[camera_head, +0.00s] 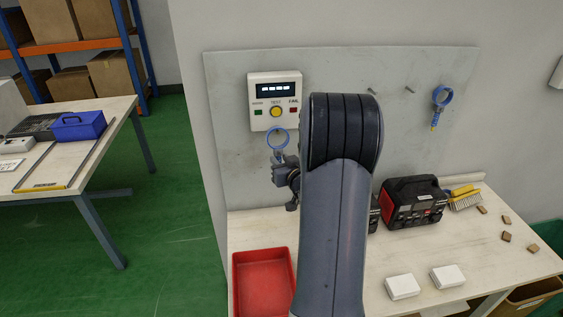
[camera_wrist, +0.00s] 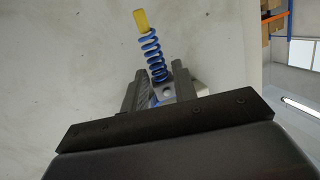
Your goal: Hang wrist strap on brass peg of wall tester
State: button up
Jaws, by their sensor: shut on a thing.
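The wall tester (camera_head: 275,88) is a white box with a dark display and a yellow button, fixed to the grey wall panel. A blue wrist strap (camera_head: 278,138) has its loop just below the tester's lower edge. My gripper (camera_head: 279,160) is shut on the strap, below the loop. In the wrist view my gripper (camera_wrist: 157,88) has the strap's blue coiled cord (camera_wrist: 153,55) with its yellow end sticking out past the fingers. The loop is hidden in that view. I cannot make out the brass peg, nor whether the loop touches anything.
A red tray (camera_head: 263,283), a black-and-red device (camera_head: 413,203), a brush (camera_head: 465,199) and white boxes (camera_head: 402,287) are on the bench below. My arm hides the bench's middle.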

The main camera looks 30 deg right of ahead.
jog(key=o, duration=1)
jog(key=shift+s, duration=0.1)
jog(key=b+v, duration=0.2)
jog(key=v, duration=0.8)
jog(key=shift+s+a, duration=0.1)
jog(key=shift+s, duration=0.2)
